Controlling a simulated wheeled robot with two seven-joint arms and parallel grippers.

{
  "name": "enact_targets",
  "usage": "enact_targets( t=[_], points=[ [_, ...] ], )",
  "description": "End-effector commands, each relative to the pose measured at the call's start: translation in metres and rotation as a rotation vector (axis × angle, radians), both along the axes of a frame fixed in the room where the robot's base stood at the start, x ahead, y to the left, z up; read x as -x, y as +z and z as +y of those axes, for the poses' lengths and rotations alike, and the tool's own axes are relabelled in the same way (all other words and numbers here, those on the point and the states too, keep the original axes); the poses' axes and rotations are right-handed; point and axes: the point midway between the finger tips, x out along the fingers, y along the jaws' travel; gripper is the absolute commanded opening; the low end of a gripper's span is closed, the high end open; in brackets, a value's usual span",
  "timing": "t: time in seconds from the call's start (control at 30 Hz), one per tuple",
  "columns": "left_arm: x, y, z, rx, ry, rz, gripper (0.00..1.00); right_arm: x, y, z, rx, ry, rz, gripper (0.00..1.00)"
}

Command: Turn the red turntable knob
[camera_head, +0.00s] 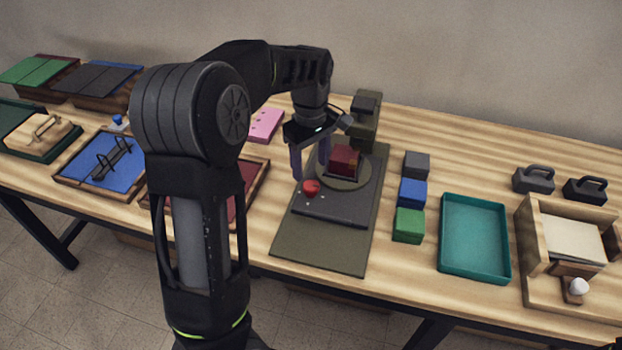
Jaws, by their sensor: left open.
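The red turntable knob (311,188) sits on the front left part of a dark turntable base (335,208). Behind it, a round olive platter (357,180) carries a dark red block (343,160). The base lies on an olive mat (318,247). My left gripper (311,170) is open and points down above and just behind the knob, with one finger left of it and the other to its right near the block. I cannot tell whether a finger touches the knob or the block. My right gripper does not show.
Grey (416,165), blue (412,192) and green (408,225) blocks stand right of the mat. A teal tray (474,275) and a wooden box (545,280) are farther right. An olive stand (364,120) rises behind the platter. A framed red panel (258,185) lies left, partly behind my arm.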

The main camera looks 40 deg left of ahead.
Motion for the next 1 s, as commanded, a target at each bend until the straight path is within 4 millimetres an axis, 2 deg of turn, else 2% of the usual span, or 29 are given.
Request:
enact_targets(
  t=[0.2,0.4,0.73,1.0],
  points=[
    [0.001,-0.035,0.000,0.001,0.000,0.004,0.59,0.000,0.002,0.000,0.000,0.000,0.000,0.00],
    [0.001,-0.057,0.000,0.000,0.000,0.002,0.59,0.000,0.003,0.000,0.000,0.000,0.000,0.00],
    [0.000,-0.060,0.000,0.001,0.000,0.000,0.58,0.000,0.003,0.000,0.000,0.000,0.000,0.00],
    [0.000,-0.060,0.000,0.001,0.000,0.000,0.36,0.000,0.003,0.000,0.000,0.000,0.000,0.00]
  ],
)
